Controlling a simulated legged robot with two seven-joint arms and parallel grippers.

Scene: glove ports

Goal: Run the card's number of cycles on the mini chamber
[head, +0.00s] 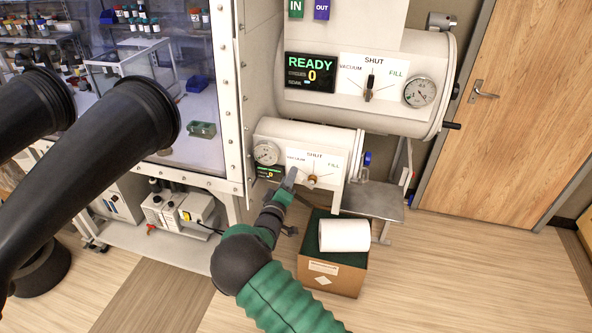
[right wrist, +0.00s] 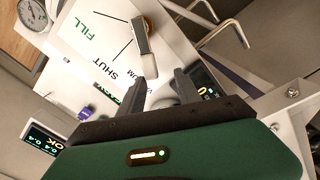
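The mini chamber (head: 300,133) is the smaller white cylinder under the large one. Its white valve panel (head: 326,163) reads VACUUM, SHUT and FILL. A valve handle with a brass-coloured hub (head: 312,179) sits on it; its exact setting is unclear. The small display (head: 268,173) shows green text and a 0. My right gripper (head: 291,178) is close to the panel, left of the hub. In the right wrist view, the gripper's fingers (right wrist: 166,82) are apart, with the grey handle (right wrist: 143,38) just beyond them; contact is unclear. My left gripper is out of view. No card is readable.
The large chamber (head: 350,120) above has its own handle (head: 370,86) and a display (head: 309,73) reading READY 0. Black glove sleeves (head: 95,160) stick out at left. A cardboard box (head: 325,277) with a white roll (head: 344,235) stands below. A wooden door (head: 515,110) is at right.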

